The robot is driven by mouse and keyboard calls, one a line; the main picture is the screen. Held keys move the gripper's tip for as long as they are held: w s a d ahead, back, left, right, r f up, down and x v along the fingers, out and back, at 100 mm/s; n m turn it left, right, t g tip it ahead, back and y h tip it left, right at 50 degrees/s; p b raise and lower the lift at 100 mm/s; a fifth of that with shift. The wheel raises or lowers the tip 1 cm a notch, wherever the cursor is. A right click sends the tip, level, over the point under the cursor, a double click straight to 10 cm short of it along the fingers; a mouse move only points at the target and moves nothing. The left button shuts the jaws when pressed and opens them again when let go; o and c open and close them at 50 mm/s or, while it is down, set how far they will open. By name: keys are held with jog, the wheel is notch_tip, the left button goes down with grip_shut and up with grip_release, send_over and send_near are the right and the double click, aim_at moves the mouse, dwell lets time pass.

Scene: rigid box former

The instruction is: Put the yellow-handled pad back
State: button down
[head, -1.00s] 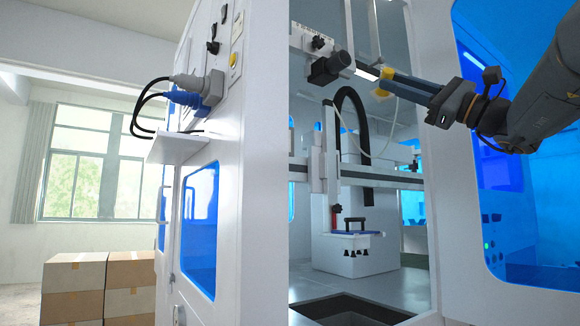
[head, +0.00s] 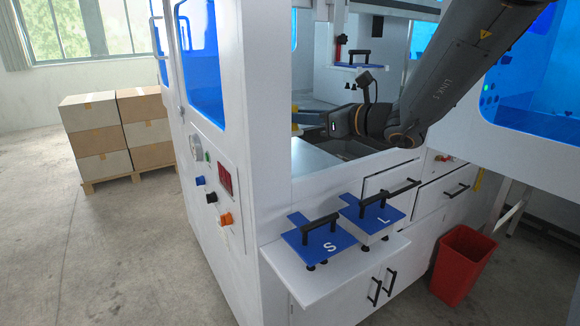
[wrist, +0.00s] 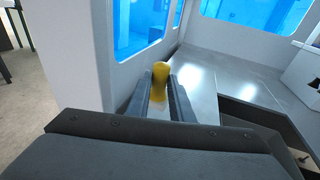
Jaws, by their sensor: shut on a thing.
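My gripper (head: 306,118) is inside the machine's open front, beside the white door post. In the wrist view its two dark fingers (wrist: 161,100) point forward and are shut on a yellow handle (wrist: 160,75). A pale patch shows between the fingers below the handle; I cannot tell if it is part of the pad. In the head view only a bit of the yellow handle (head: 294,108) shows past the post. The rest of the pad is hidden.
Two blue plates with black handles, marked S (head: 318,240) and L (head: 372,214), sit on a white shelf (head: 290,270) outside. A red bin (head: 460,262) stands at right. A small yellow item (head: 477,181) hangs by the drawers. Stacked boxes (head: 90,135) stand at left.

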jog(key=shift+s+a+f, duration=0.1)
jog(key=shift+f, duration=1.75)
jog(key=shift+s+a+f, duration=0.15)
jog(key=shift+f, duration=1.75)
jog(key=shift+s+a+f, duration=0.1)
jog(key=shift+f, duration=1.75)
jog(key=shift+f, duration=0.2)
jog(key=c, duration=1.6)
grip_release()
jog(key=shift+r, duration=0.1)
jog(key=shift+r+p, duration=0.15)
jog(key=shift+p, duration=0.15)
jog(key=b+v, duration=0.1)
jog(key=v, duration=1.1)
jog(key=shift+w+d, duration=0.1)
